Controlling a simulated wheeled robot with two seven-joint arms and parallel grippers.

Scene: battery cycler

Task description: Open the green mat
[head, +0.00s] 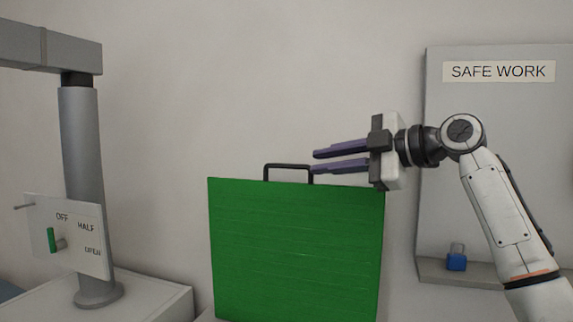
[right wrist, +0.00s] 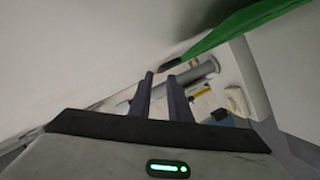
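The green mat (head: 296,250) stands upright as a flat panel in the middle of the head view, with a black handle (head: 287,166) on its top edge. Part of the mat (right wrist: 245,27) also shows at the upper right of the right wrist view. My right gripper (head: 313,162) comes in from the right, above the mat's top edge, its purple fingers pointing left. The fingers are apart with nothing seen between them. The lower fingertip overlaps the handle's right end in the picture; I cannot tell whether they touch. My left gripper is not in view.
At the left is a grey post (head: 82,180) with a beam on top and a plate (head: 75,245) marked OFF, HALF, OPEN with a green lever. At the right is a SAFE WORK board (head: 520,110) with a blue padlock (head: 456,262) on its ledge. The wall above the mat is clear.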

